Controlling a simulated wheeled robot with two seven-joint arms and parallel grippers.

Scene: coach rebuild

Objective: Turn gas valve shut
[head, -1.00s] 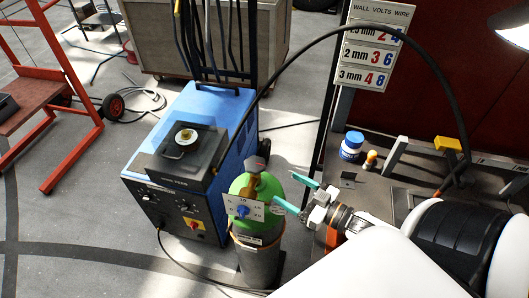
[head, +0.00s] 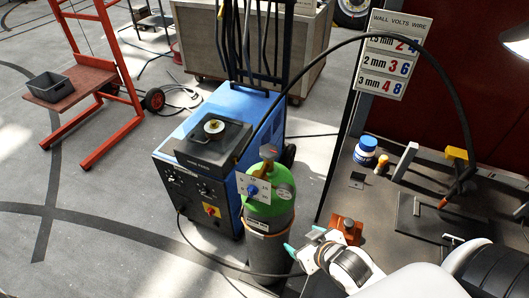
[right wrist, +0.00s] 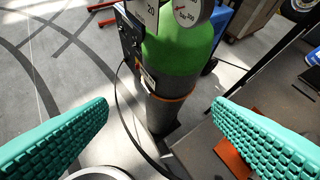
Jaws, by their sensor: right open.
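The gas cylinder (head: 270,222) stands upright beside the blue welding machine, with a green shoulder and grey body. A small grey and red valve top (head: 268,152) sits above its brass fitting. A white plate with a blue knob (head: 253,190) and a round gauge (head: 284,192) are at the shoulder. My right gripper (head: 303,240) is open and empty, to the right of the cylinder and below its shoulder. In the right wrist view the teal fingers (right wrist: 160,112) are wide apart, with the cylinder (right wrist: 178,65) beyond them; its valve top is out of frame.
The blue welding machine (head: 235,125) stands left of the cylinder. A dark bench (head: 400,235) is at the right, with an orange block (head: 346,229) near my gripper. A black hose (head: 440,60) arches overhead. Open floor (head: 110,220) lies to the left.

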